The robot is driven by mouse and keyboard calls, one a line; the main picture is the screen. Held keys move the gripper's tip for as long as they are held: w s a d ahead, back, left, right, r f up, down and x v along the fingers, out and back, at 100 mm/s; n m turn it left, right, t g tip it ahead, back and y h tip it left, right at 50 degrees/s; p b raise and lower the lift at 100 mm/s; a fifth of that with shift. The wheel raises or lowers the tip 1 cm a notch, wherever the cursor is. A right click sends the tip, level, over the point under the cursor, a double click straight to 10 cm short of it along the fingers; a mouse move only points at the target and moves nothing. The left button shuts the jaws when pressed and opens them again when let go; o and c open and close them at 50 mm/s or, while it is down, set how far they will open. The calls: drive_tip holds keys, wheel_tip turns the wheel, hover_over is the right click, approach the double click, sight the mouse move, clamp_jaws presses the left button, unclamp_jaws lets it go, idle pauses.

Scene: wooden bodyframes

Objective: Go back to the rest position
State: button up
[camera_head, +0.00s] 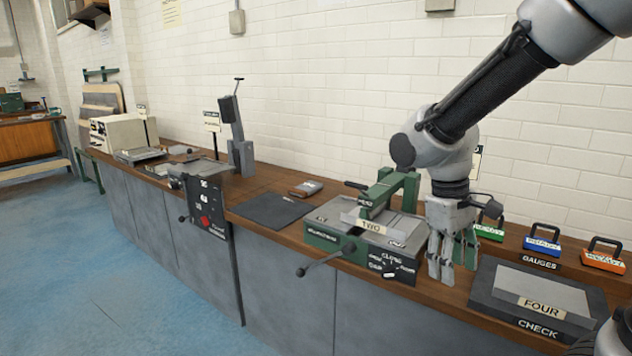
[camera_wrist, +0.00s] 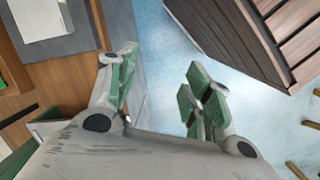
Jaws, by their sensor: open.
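My gripper (camera_head: 453,262) hangs fingers-down at the front edge of the bench, between the green clamp machine and the grey CHECK block. In the wrist view the gripper (camera_wrist: 160,92) has its two green-padded fingers apart, with nothing between them. Blue floor (camera_wrist: 205,60) shows beyond the fingers. The green clamp machine (camera_head: 325,238) with the TWO label stands to the left of my gripper. The grey CHECK block (camera_head: 535,290) with the FOUR label lies to its right.
Green (camera_head: 488,230), blue (camera_head: 541,245) and orange (camera_head: 603,260) gauges stand at the back right.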

drive_tip(key=s+d+r+m+t+y, duration=0.1)
drive_tip(key=s+d+r+m+t, duration=0.4)
drive_tip(key=s+d+r, duration=0.4)
drive_tip(key=shift+s+d+r+m+t+y, duration=0.3)
drive_tip(key=shift+s+d+r+m+y, duration=0.1)
drive_tip(key=shift+d, duration=0.35)
